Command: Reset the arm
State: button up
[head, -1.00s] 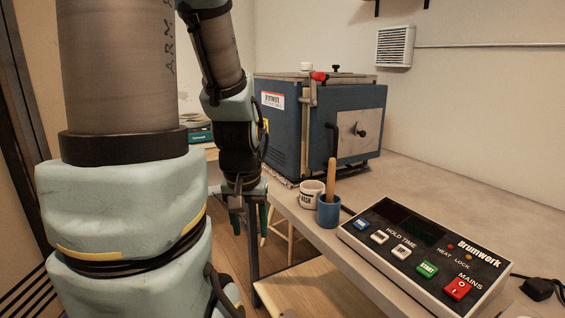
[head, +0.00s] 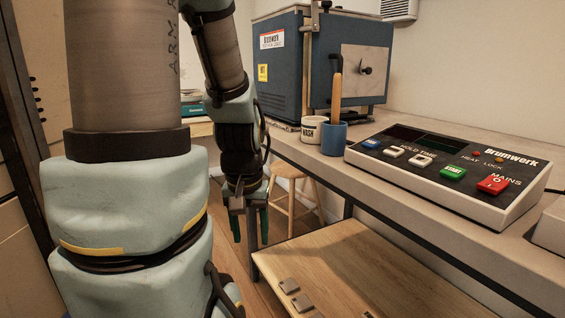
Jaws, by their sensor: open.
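My arm hangs down at the left of the head view. My gripper (head: 250,226) points downward, with its two green-tipped fingers apart and nothing between them. It is left of the worktop's (head: 300,160) near edge and lower than the top surface. A dark table leg shows behind the fingers. My gripper appears apart from the bench and from the lower shelf (head: 330,275).
A blue kiln (head: 285,65), a white mug (head: 312,128), a blue cup (head: 334,138) with a wooden-handled tool, and a control box (head: 450,170) stand on the worktop. A wooden stool (head: 296,195) is behind my gripper. Small grey blocks (head: 290,286) lie on the shelf.

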notch_tip(320, 180, up, 21)
jog(key=p, duration=2.1)
jog(key=shift+p, duration=0.3)
jog(key=shift+f, duration=0.15)
